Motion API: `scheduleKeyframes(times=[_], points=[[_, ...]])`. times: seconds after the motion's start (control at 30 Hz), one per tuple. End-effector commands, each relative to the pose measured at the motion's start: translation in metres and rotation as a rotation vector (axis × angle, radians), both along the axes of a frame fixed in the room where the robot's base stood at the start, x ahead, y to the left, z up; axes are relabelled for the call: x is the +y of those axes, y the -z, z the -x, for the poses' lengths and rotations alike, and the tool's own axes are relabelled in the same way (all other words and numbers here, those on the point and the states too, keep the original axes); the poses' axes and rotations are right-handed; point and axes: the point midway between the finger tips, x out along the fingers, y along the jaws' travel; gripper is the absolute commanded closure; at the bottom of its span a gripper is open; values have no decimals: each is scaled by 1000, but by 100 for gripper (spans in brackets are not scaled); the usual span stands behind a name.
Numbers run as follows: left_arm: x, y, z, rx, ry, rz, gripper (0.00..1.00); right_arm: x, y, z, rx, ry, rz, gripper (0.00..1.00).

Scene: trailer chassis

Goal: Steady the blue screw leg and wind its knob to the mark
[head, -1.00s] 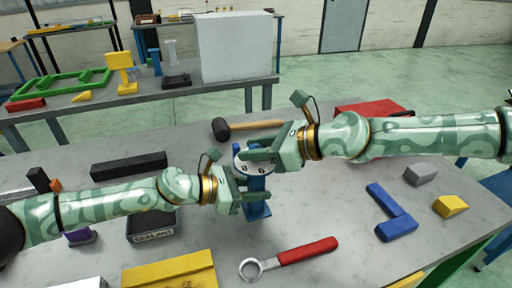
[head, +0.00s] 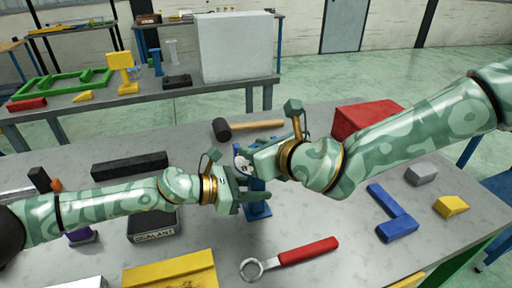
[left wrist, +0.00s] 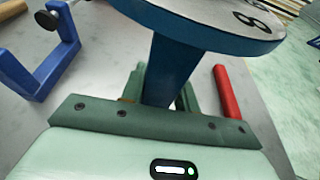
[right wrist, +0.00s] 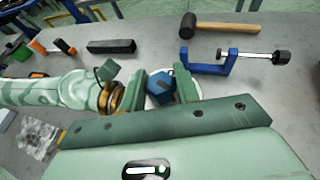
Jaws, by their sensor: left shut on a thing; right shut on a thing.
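The blue screw leg (head: 257,210) stands upright on the grey bench; its post also shows in the left wrist view (left wrist: 172,68). A white disc with black figures (left wrist: 225,14) sits on top of the post. A blue knob (right wrist: 158,87) stands at the disc's middle. My left gripper (head: 250,195) is shut on the blue post, below the disc. My right gripper (head: 250,158) is shut on the blue knob from above, its fingers on either side in the right wrist view (right wrist: 162,88). My right gripper hides part of the disc, and I cannot make out the mark.
A blue clamp (right wrist: 228,68) and a mallet (head: 250,125) lie behind the leg. A red-handled wrench (head: 305,251) and a yellow block (head: 170,272) are in front. A sealant box (head: 152,228) sits near my left arm. A red box (head: 365,118) is behind my right arm.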

Motion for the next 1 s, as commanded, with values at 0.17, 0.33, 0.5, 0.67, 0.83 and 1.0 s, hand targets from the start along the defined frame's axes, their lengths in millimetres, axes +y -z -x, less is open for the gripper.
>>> scheduleKeyframes(times=[0.17,0.33,0.5,0.67,0.83,1.0], points=[[-1,0,1,1,4,0,100,1,2,1,2,165,1,91],[-1,0,2,1,5,1,100,1,2,0,4,328,1,91],[-2,0,2,1,6,2,100,1,3,0,5,491,3,91],[-2,0,2,2,7,2,100,1,3,0,8,644,4,91],[-2,0,2,2,8,2,100,0,3,0,6,798,6,91],[-2,0,3,2,9,3,100,-1,3,0,7,926,6,91]])
